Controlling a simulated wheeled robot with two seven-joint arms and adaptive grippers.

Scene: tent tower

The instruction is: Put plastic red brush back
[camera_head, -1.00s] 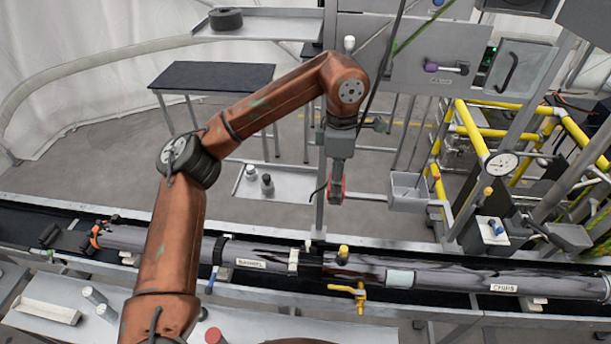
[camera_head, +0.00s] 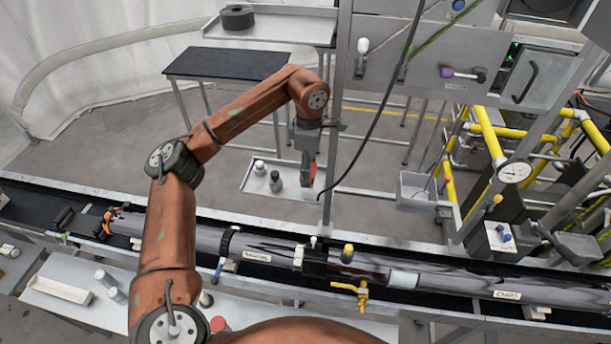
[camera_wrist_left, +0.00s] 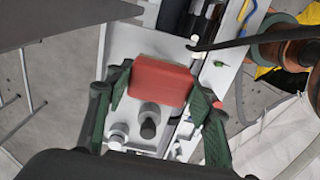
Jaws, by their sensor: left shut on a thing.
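My left gripper (camera_head: 308,172) hangs fingers-down in the middle of the head view, shut on the red brush (camera_head: 313,174). In the left wrist view the brush shows as a red block (camera_wrist_left: 160,80) between the green fingers of my left gripper (camera_wrist_left: 160,92). A low grey tray (camera_head: 257,189), with small bottles on it, lies just left of and below the gripper in the head view. In the left wrist view the tray (camera_wrist_left: 137,45) appears beyond the brush. I cannot tell the height of the brush above it. My right gripper is out of view.
Two small bottles (camera_head: 276,181) stand on the tray. A metal post (camera_head: 331,130) rises close to the right of the gripper, with a dark hanging cable (camera_head: 375,125) nearby. A long pipe (camera_head: 270,248) crosses in front. A dark-topped table (camera_head: 228,64) stands behind.

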